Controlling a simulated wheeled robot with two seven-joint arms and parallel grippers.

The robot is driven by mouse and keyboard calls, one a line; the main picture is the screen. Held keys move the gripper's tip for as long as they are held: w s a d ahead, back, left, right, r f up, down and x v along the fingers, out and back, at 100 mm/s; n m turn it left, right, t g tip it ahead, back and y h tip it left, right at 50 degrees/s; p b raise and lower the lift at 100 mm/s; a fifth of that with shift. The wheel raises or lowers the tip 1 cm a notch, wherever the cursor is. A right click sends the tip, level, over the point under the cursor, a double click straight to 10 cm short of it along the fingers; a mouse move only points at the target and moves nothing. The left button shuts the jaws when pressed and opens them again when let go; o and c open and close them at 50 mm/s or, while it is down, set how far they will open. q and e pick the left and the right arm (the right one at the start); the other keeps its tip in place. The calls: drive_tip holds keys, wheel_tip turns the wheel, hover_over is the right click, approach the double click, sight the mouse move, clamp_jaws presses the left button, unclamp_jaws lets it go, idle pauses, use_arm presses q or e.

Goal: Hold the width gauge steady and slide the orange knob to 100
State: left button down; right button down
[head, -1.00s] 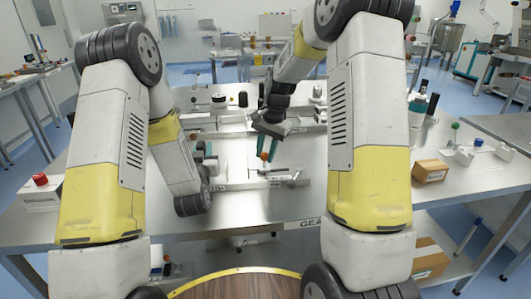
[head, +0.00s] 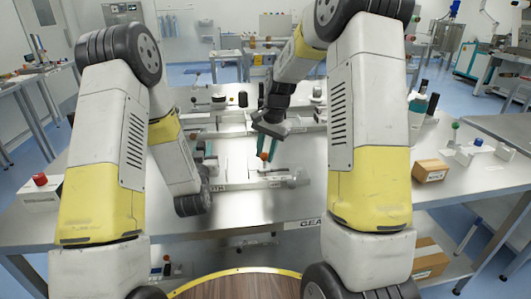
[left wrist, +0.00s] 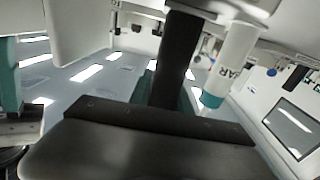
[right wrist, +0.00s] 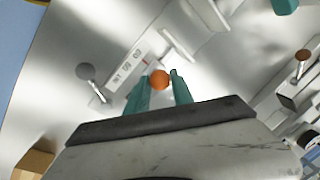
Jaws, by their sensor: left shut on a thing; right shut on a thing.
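The width gauge (head: 240,185) is a pale bar lying across the front middle of the metal table. Its printed scale (right wrist: 130,68) shows in the right wrist view. The small orange knob (right wrist: 160,79) sits between the two teal fingers of my right gripper (right wrist: 160,92), which is shut on it. The knob (head: 264,156) also shows in the head view, below my right gripper (head: 263,150). My left gripper (head: 207,156) is low by the gauge's left end and is shut. My left arm partly hides that end and the contact.
A cardboard box (head: 430,170) and a green-topped stand (head: 455,135) are on the right of the table. A red-topped white box (head: 40,190) is at the left. More fixtures stand behind the gauge. The table front right of the gauge is clear.

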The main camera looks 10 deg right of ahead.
use_arm(q)
drive_tip(key=shift+s+a+f, duration=0.15)
drive_tip(key=shift+a+f, duration=0.15)
drive_tip(key=shift+f, duration=0.35)
use_arm(e)
drive_tip(key=d, duration=0.6)
drive_tip(key=shift+s+d, duration=0.15)
drive_tip(key=shift+d, duration=0.2)
use_arm(q)
drive_tip(key=shift+d, duration=0.1)
use_arm(e)
drive_tip(key=c, duration=1.1)
unclamp_jaws()
drive_tip(key=shift+d, duration=0.1)
drive_tip(key=shift+r, duration=0.3)
wheel_tip(320, 180, up, 11)
drive_tip(key=s+d, duration=0.1)
drive_tip(key=shift+s+d, duration=0.25)
drive_tip(key=shift+d, duration=0.1)
use_arm(q)
drive_tip(key=shift+r, duration=0.35)
